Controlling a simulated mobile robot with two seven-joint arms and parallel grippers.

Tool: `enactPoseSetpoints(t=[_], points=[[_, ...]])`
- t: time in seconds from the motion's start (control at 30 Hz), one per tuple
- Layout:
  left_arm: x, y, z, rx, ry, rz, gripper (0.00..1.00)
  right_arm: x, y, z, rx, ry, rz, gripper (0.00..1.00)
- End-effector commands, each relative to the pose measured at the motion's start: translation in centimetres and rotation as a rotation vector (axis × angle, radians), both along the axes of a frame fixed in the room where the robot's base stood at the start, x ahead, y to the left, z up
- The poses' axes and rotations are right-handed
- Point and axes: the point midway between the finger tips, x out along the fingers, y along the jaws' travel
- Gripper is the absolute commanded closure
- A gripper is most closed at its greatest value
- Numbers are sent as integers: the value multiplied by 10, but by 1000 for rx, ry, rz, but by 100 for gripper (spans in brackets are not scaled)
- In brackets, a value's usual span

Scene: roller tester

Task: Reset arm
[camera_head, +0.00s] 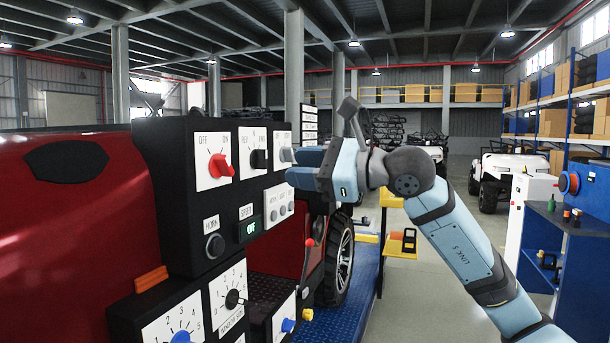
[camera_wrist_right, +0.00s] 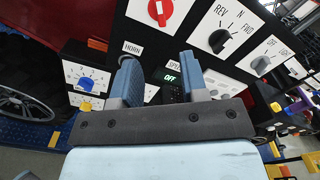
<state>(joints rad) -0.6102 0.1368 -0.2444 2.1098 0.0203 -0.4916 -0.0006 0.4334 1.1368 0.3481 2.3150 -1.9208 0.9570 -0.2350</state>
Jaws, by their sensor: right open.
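My right arm (camera_head: 450,235) comes in from the right in the head view. My right gripper (camera_head: 303,166) is open and empty, in front of the right side of the black control panel (camera_head: 172,170). In the right wrist view the gripper's fingers (camera_wrist_right: 160,78) stand apart with the panel beyond them. The green SPEED display (camera_wrist_right: 172,78) shows between them. The red OFF/ON knob (camera_head: 220,166) and the black REV/N/FWD knob (camera_head: 259,159) are left of the gripper. A grey knob (camera_head: 287,154) is close to the fingertips; I cannot tell whether they touch. My left gripper is not in view.
A HORN button (camera_head: 214,246) sits below the red knob. Lower panels carry a blue dial (camera_head: 181,337) and a black dial (camera_head: 233,299). A red vehicle (camera_head: 70,230) stands behind the panel. A blue workbench (camera_head: 585,260) is at right; open floor lies beyond the arm.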

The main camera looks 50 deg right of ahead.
Motion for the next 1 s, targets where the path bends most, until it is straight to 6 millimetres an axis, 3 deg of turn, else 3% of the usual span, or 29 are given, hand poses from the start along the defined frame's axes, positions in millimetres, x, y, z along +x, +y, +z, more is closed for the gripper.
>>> enactPoseSetpoints(t=[0.7,0.77,0.87,1.0], points=[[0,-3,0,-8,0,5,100,1,2,-6,21,14,21,60],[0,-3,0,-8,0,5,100,5,8,-17,64,39,60,60],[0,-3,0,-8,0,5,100,17,26,-53,217,126,184,60],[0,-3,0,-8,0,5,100,30,61,-125,647,315,420,60]])
